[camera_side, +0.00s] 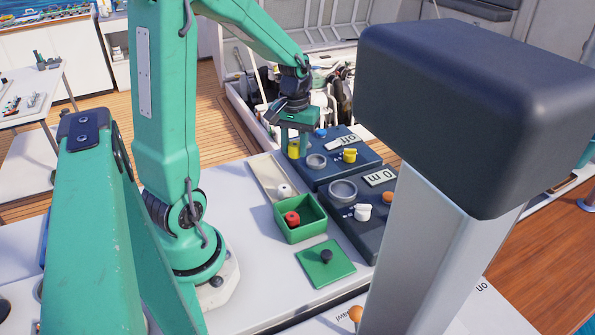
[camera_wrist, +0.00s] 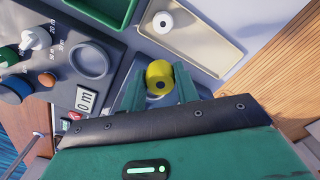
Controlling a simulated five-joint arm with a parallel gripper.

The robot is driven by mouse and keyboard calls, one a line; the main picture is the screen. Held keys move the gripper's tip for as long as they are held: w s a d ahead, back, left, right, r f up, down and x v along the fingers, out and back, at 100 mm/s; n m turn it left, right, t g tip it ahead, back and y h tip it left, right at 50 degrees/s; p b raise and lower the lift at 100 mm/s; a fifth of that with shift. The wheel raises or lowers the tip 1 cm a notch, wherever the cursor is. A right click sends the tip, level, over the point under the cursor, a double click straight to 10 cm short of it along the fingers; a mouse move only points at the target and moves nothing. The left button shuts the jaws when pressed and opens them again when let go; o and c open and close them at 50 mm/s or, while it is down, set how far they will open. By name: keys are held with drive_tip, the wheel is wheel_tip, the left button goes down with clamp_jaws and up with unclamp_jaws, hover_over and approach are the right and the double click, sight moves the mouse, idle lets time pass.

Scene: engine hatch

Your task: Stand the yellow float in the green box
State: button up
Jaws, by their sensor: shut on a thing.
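The yellow float (camera_side: 294,149) is a short round piece beside the far dark panel in the side view. In the wrist view the yellow float (camera_wrist: 159,72) sits between the two green fingers, with a dark hole in its end. My gripper (camera_side: 293,138) points down and is shut on it; the fingers also show in the wrist view (camera_wrist: 160,84). I cannot tell whether the float is clear of the surface below. The open green box (camera_side: 301,236) stands nearer the side camera, with a red float (camera_side: 292,217) inside; its edge shows in the wrist view (camera_wrist: 105,14).
A beige tray (camera_side: 262,172) with a white float (camera_side: 284,190) lies beside the box. A green lid (camera_side: 322,268) with a black knob lies in front. Dark panels (camera_side: 365,170) with rings and knobs line the right side. A large dark-topped post (camera_side: 470,110) blocks part of the side view.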

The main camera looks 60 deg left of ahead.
drive_tip(key=s+d+m, duration=0.3)
drive_tip(key=d+m, duration=0.1)
drive_tip(key=d, duration=0.7)
drive_tip(key=s+d+m, duration=0.3)
drive_tip(key=d+m, duration=0.1)
drive_tip(key=d, duration=0.7)
drive_tip(key=shift+s+d+r+m, duration=0.15)
drive_tip(key=shift+s+d+m, duration=0.15)
drive_tip(key=shift+m, duration=0.1)
hover_over(307, 221)
wheel_tip(307, 221, down, 7)
drive_tip(key=shift+a, duration=0.1)
drive_tip(key=shift+f, duration=2)
drive_tip(key=shift+f, duration=0.2)
